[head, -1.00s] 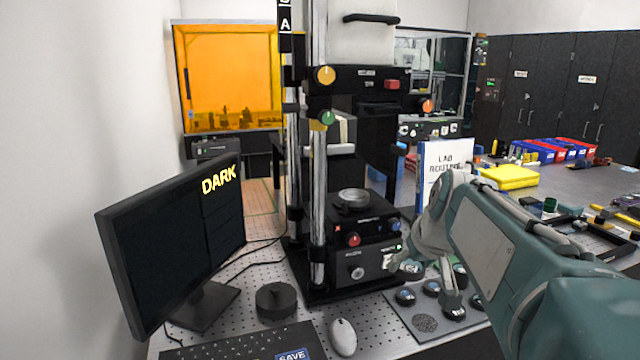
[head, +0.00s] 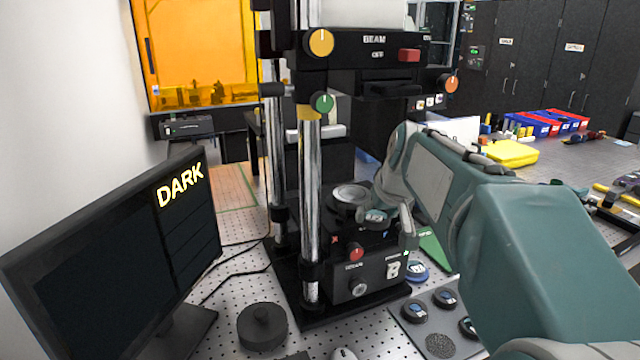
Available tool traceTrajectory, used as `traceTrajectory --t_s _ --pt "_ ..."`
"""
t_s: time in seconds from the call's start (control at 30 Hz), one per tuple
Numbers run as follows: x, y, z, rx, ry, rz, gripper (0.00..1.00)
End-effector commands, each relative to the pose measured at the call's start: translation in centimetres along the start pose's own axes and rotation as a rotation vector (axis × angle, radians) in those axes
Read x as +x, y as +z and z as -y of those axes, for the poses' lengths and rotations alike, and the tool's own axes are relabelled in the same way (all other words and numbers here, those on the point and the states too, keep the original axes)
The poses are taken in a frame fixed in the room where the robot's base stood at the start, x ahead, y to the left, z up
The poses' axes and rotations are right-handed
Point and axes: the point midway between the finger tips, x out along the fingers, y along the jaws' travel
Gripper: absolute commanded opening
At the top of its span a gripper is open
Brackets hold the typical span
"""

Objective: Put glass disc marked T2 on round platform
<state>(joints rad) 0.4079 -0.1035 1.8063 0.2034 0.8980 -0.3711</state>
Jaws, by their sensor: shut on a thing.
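The round platform (head: 350,192) is a pale-topped metal disc on the black interferometer base, below the upper housing. My gripper (head: 384,216) is beside its front right edge, shut on a small dark-rimmed glass disc (head: 375,217). The disc is held close to the platform's rim; I cannot tell whether they touch. Its marking is too small to read, so I cannot confirm T2. My wrist hides part of the area behind and right of the platform.
Several similar discs, one being (head: 445,297), lie on a grey tray (head: 405,331) at lower right. Another disc (head: 417,271) lies beside the base. Chrome columns (head: 310,210) stand left of the platform.

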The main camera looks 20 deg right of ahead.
Motion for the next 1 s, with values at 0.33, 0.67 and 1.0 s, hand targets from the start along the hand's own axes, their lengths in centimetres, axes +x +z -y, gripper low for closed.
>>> traceTrajectory --t_s 0.33,0.67,1.0 --pt "4.1 -6.3 0.1 -0.002 0.000 0.000 0.29" --pt "6.1 -9.3 0.1 -0.001 0.000 0.000 0.29" --pt "7.9 -11.3 0.1 -0.001 0.001 -0.001 0.29"
